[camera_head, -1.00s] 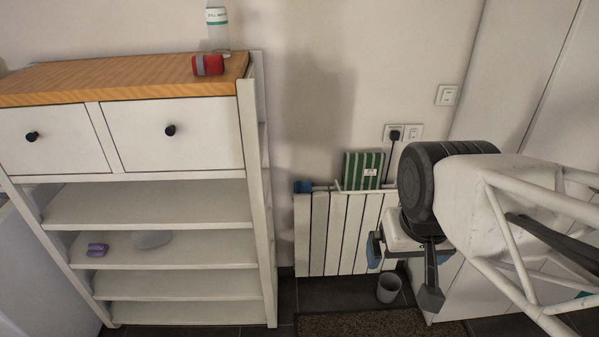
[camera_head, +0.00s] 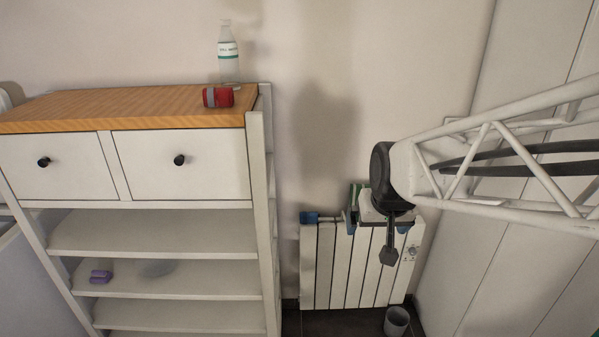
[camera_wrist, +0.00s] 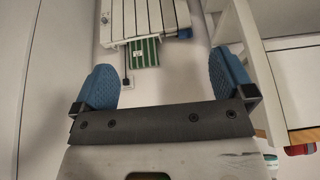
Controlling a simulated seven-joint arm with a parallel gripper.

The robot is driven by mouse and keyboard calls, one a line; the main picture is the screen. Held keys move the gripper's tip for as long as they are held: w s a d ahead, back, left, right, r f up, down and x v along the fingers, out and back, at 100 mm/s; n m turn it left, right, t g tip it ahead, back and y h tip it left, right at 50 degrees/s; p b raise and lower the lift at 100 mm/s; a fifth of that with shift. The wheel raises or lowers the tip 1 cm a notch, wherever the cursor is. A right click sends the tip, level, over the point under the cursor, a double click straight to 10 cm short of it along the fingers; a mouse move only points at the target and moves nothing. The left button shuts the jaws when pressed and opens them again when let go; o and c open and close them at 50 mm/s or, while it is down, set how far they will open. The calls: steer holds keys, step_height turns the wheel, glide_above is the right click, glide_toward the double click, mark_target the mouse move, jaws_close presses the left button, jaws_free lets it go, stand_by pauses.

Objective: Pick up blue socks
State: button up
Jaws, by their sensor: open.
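A small dark-blue bundle (camera_head: 310,217), which looks like the blue socks, lies at the top left end of the white radiator (camera_head: 327,265). In the wrist view, a blue patch (camera_wrist: 185,33) shows at the radiator's edge, beside a green striped cloth (camera_wrist: 145,52). My gripper (camera_head: 376,222) is in front of the radiator's upper part, right of the bundle and apart from it. Its blue-padded fingers (camera_wrist: 165,78) are spread wide with nothing between them. My gripper hides most of the green striped cloth in the head view.
A white shelf unit (camera_head: 257,200) stands left of the radiator. A clear bottle (camera_head: 228,60) and a red can (camera_head: 222,97) are on its wooden top. A purple object (camera_head: 101,277) lies on a shelf. A grey bin (camera_head: 397,322) stands on the floor below the radiator.

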steer(key=w+a+f+t, duration=0.1)
steer(key=w+f, duration=0.2)
steer(key=w, duration=0.7)
steer(key=w+a+f+t, duration=0.2)
steer(key=w+f, duration=0.1)
steer(key=w, duration=0.6)
steer(key=t, duration=0.4)
glide_above(309, 216)
steer(key=s+d, duration=0.3)
steer(key=s, duration=0.9)
step_height(309, 216, down, 19)
steer(key=shift+t, duration=0.9)
steer(key=w+a+f, duration=0.1)
steer(key=w+f, duration=0.1)
steer(key=f, duration=0.2)
steer(key=w+f, duration=0.2)
steer(key=f, duration=0.3)
steer(key=w+a+f, duration=0.1)
steer(key=w+f, duration=0.2)
steer(key=f, duration=0.1)
steer(key=shift+a+f, duration=0.2)
steer(key=shift+a, duration=0.15)
steer(key=shift+x, duration=1.25)
steer(key=shift+w+f, duration=0.1)
steer(key=shift+x, duration=2.45)
